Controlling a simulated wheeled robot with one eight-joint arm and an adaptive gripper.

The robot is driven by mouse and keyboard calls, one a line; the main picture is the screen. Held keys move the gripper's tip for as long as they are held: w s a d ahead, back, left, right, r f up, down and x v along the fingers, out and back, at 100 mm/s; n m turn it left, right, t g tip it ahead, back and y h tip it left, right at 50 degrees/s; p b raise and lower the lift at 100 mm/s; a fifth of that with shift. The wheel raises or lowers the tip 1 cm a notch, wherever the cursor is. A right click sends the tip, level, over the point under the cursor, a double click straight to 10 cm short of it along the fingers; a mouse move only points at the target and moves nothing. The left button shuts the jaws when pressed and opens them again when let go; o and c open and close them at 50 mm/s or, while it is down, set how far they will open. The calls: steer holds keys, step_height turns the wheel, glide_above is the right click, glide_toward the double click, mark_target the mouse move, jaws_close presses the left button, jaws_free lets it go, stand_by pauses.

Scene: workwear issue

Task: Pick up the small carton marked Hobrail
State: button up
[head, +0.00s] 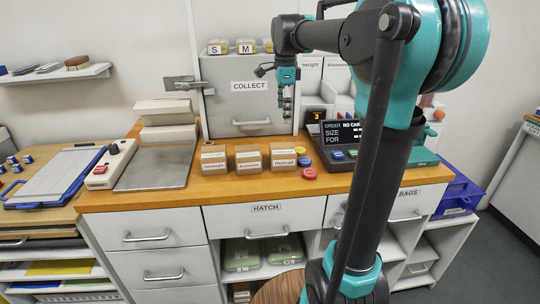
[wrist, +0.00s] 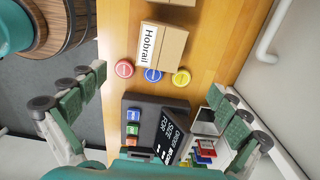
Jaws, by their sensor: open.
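The small carton marked Hobrail (head: 284,162) is a brown box with a white label. It stands at the right end of a row of three similar cartons on the wooden counter. In the wrist view the Hobrail carton (wrist: 172,48) lies ahead of the fingers, near the top, with its label readable. My gripper (head: 287,112) hangs above and behind the cartons in the head view, in front of the grey COLLECT cabinet. Its green-padded fingers are spread wide and empty in the wrist view (wrist: 155,84).
The left carton (head: 214,162) and middle carton (head: 249,162) stand close beside it. Red (head: 309,173), blue and yellow buttons lie at its right. The order terminal (head: 342,132) is further right. A metal plate (head: 155,167) lies left; the COLLECT cabinet (head: 245,105) stands behind.

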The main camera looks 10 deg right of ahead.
mark_target(283, 148)
step_height(283, 148, down, 16)
steer(key=shift+f, duration=0.25)
stand_by(0.4)
steer(key=c, duration=1.4)
steer(key=shift+r, duration=0.1)
